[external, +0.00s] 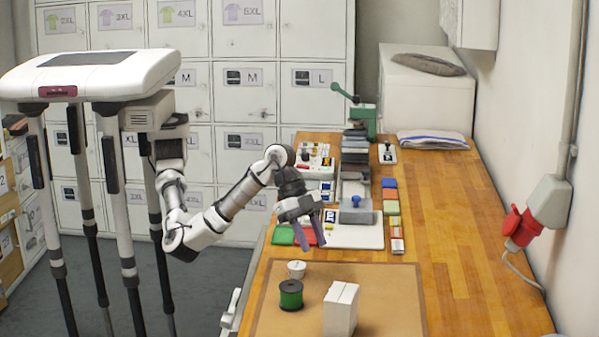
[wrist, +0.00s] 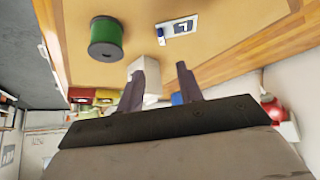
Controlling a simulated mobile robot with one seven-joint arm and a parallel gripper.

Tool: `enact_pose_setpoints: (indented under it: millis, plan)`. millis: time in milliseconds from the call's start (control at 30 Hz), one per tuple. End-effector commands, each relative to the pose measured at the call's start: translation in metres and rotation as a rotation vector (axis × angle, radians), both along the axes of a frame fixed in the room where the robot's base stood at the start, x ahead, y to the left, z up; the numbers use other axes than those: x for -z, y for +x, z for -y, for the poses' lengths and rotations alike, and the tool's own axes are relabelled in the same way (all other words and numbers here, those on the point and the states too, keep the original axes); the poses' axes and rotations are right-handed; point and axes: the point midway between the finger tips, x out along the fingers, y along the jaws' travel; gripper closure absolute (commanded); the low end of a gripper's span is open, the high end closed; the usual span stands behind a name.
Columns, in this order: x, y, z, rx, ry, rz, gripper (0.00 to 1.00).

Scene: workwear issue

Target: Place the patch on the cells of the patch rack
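A small white patch with a dark panel and the letter L (wrist: 178,27) lies on the tan mat in the wrist view. I cannot make it out in the external view. My gripper (external: 312,238) points down over the bench, above the far edge of the mat. In the wrist view my gripper's fingers (wrist: 161,85) are apart, with no patch held between them. A small blue thing shows beside one finger; its identity is unclear. A white board with several coloured pieces (external: 315,160) stands at the back left; I cannot tell whether it is the patch rack.
A green spool (external: 290,295), a white cup (external: 296,269) and a white box (external: 341,308) stand on the mat (external: 390,290). A press with a green lever (external: 362,120) stands behind. The bench's right side is clear.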

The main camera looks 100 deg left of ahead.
Motion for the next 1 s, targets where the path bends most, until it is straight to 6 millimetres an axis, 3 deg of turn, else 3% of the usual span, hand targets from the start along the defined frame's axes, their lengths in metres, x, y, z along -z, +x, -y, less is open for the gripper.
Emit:
enact_pose_setpoints:
  millis: [33, 267, 700, 1000]
  plan:
    - [0.01, -0.006, -0.006, -0.004, -0.032, 0.033, 0.64]
    - [0.013, -0.014, -0.022, -0.015, -0.104, 0.118, 0.64]
    - [0.063, 0.023, 0.014, -0.016, -0.104, 0.119, 0.64]
    - [0.08, 0.033, 0.03, -0.014, -0.105, 0.117, 0.64]
